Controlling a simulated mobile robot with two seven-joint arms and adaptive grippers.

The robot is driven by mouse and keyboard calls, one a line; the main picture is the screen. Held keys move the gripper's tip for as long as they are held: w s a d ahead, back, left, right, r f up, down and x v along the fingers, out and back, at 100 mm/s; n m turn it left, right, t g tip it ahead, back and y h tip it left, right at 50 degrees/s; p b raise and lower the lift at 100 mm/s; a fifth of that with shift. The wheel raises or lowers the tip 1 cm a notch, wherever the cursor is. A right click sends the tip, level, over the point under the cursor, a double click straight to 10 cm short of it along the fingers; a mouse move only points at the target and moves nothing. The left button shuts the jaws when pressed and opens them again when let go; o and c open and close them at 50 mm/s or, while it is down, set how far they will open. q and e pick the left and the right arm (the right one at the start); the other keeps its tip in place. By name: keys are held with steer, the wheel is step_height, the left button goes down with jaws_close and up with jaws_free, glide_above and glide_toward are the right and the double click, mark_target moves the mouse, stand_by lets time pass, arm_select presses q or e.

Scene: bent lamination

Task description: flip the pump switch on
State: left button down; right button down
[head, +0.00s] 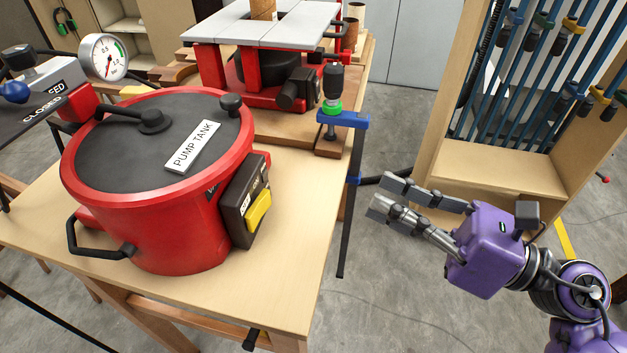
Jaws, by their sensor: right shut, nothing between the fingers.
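The pump switch is a black box (238,212) with a large yellow rocker (258,211), fixed on the right side of the red pump tank (160,225). A small label sits above the rocker, too small to read. I cannot tell whether the rocker is on or off. My right gripper (382,196) is shut and empty. It is off the table's right edge, to the right of the switch and clear of it, with its fingers pointing left toward the tank. My left gripper is not in view.
The tank stands on a wooden table (285,270). A blue clamp (343,118) is at the table's right edge. A red press (210,70) stands behind. A gauge (103,58) and a CLOSED label are at left. A wooden clamp rack (490,170) stands right.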

mark_target(270, 199)
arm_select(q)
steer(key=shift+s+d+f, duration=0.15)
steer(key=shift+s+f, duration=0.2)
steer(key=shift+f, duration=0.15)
arm_select(e)
steer(key=s+f+n+g, duration=0.2)
steer(key=f+n, duration=0.1)
steer(key=shift+s+a+f+n, duration=0.2)
steer(key=shift+a+f+n, duration=0.1)
steer(key=shift+a, duration=0.1)
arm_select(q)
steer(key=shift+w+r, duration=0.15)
arm_select(e)
steer(key=shift+a, duration=0.1)
